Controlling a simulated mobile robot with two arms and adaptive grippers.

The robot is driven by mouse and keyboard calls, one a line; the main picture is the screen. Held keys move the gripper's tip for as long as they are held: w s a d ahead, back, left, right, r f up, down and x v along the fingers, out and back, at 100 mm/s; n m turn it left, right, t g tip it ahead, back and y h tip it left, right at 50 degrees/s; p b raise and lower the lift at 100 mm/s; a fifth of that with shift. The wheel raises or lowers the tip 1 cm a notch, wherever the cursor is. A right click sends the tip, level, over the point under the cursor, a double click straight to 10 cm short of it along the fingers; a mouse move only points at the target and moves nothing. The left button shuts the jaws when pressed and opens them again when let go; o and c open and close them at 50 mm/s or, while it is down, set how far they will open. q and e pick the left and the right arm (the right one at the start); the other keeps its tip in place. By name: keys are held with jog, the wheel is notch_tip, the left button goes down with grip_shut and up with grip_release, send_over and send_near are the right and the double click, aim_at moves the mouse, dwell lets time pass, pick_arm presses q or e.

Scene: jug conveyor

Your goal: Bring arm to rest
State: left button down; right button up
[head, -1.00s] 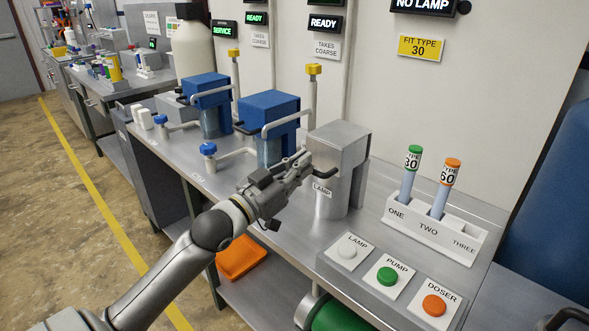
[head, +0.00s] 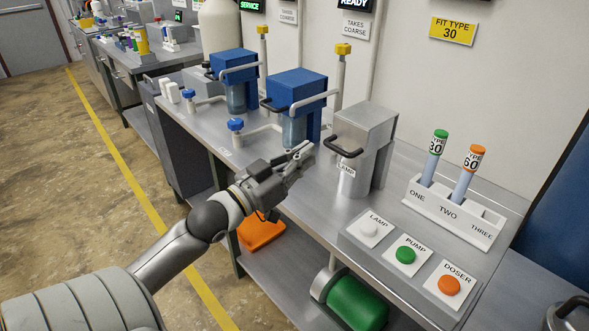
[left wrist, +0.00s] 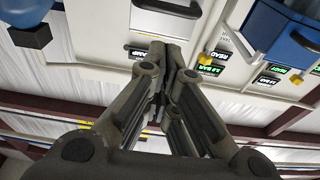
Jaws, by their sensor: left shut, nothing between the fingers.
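My left gripper (head: 297,160) is shut and empty in the head view, held over the front part of the steel bench (head: 300,205). It is to the left of the grey lamp housing (head: 362,140) and apart from its black handle (head: 342,148). In the left wrist view its closed fingers (left wrist: 160,75) point up toward the wall panel, with nothing between them. My left arm comes in from the lower left. My right gripper is not clearly visible; only a small dark part shows at the lower right edge.
A white rack (head: 455,212) holds a green-capped tube (head: 434,158) and an orange-capped tube (head: 469,172). The button panel (head: 405,252) is at the front. An orange bin (head: 262,232) and green cylinder (head: 355,302) are below.

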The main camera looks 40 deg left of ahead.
pick_arm(q)
jog(key=shift+s+a+f, duration=0.1)
jog(key=shift+s+f, duration=0.2)
jog(key=shift+s, duration=0.25)
jog(key=shift+s+a+f, duration=0.1)
jog(key=shift+s+f, duration=0.2)
jog(key=shift+s, duration=0.2)
